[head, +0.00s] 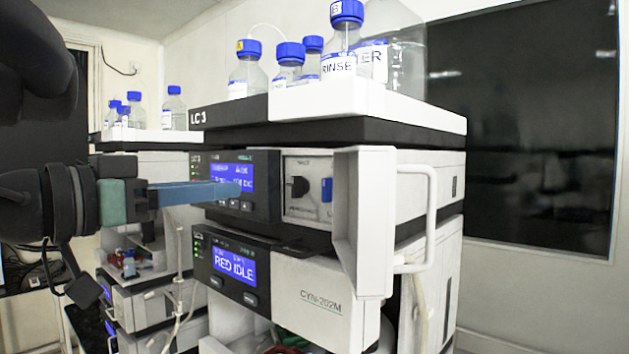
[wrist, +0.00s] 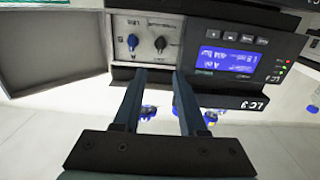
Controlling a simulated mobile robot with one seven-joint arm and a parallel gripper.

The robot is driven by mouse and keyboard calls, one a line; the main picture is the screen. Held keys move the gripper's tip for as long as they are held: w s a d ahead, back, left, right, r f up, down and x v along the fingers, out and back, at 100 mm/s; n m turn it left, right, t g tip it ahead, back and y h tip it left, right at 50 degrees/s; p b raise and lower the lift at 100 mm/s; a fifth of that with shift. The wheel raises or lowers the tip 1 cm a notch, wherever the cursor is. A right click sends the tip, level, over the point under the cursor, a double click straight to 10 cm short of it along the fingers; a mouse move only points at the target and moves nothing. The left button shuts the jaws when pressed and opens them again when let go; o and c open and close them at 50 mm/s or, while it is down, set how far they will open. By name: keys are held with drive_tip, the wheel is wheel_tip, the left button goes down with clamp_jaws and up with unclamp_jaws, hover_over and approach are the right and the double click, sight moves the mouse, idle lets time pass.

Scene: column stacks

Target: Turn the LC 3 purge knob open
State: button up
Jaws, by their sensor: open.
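The LC 3 stack (head: 230,116) stands in the middle of the head view. Its upper module has an open door and a recessed pale panel (head: 306,212). The panel carries a black knob (head: 298,187) on the left and a blue knob (head: 326,189) on the right; their labels are too small to read surely. In the wrist view, which is upside down, the black knob (wrist: 160,44) and blue knob (wrist: 131,42) sit beyond the fingertips. My gripper (head: 238,191) is open and empty, left of the knobs and over the module's display. Its fingers (wrist: 160,74) point toward the black knob, apart from it.
The white door (head: 362,222) stands open on the panel's right, with a pale handle (head: 430,220) beyond. A lower module (head: 313,300) shows RED IDLE. Capped bottles (head: 245,72) stand on top. Another stack (head: 150,210) is behind at left.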

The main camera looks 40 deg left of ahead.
sight(293, 182)
drive_tip(key=w+p, duration=0.1)
drive_tip(key=w, duration=0.3)
drive_tip(key=w+p, duration=0.2)
drive_tip(key=w, duration=0.1)
drive_tip(key=w+d+p, duration=0.1)
drive_tip(key=w+p, duration=0.1)
drive_tip(key=w, duration=0.2)
drive_tip(key=shift+w+r, duration=0.15)
drive_tip(key=shift+w, duration=0.15)
drive_tip(key=shift+w+p, duration=0.3)
drive_tip(key=shift+w, duration=0.15)
clamp_jaws()
